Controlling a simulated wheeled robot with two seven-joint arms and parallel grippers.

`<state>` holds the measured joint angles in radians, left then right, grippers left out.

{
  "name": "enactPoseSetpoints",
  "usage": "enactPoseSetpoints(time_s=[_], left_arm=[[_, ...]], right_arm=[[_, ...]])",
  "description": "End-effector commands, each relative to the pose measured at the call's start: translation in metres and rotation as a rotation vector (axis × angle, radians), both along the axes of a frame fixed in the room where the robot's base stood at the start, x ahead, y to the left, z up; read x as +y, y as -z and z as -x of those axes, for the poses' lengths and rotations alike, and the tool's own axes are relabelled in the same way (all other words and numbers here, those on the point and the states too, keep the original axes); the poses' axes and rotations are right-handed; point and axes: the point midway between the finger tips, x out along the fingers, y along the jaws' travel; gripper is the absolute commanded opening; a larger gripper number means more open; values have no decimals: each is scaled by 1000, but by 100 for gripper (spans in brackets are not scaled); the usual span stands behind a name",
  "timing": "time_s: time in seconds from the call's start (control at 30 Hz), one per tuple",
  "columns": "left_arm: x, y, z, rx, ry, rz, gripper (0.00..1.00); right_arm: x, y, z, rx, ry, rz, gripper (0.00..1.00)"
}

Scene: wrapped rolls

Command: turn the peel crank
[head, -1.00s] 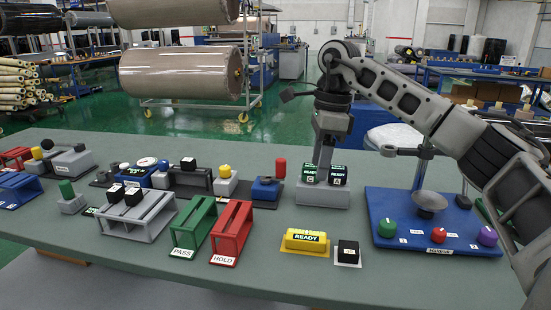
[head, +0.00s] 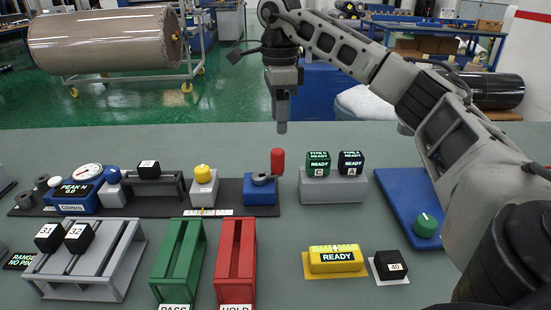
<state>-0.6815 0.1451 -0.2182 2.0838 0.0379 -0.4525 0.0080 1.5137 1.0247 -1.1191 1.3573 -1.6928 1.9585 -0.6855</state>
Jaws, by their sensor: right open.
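The peel crank has an upright red handle (head: 277,161) on a grey arm, on top of a blue block (head: 261,191) at the right end of a dark base strip (head: 228,189). My right gripper (head: 282,127) hangs pointing down, just above the handle's top in the picture. It is empty and appears apart from the handle; its depth relative to the crank is hard to judge. Its fingers overlap edge-on. On the same strip are a blue display reading PEAK N 0.0 (head: 75,196), a round gauge (head: 89,174) and a yellow knob (head: 202,173).
Green (head: 178,258) and red (head: 237,258) racks stand in front. A yellow READY box (head: 336,259) and black block 40 (head: 390,265) lie front right.

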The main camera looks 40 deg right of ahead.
Motion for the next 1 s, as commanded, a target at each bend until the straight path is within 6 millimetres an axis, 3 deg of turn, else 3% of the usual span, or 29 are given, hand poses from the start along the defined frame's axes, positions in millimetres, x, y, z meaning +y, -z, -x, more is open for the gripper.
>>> enactPoseSetpoints(time_s=[0.3,0.5,0.93,1.0], left_arm=[[-2,-11,-7,-26,-4,11,36],[-1,-10,-7,-24,-4,9,36],[0,-7,-6,-17,0,0,36],[0,-7,-6,-17,0,0,36]], right_arm=[[0,69,1,4,0,0,50],[0,96,0,1,-1,0,50],[0,106,0,-1,0,-1,50],[0,106,0,-1,0,-1,34]])
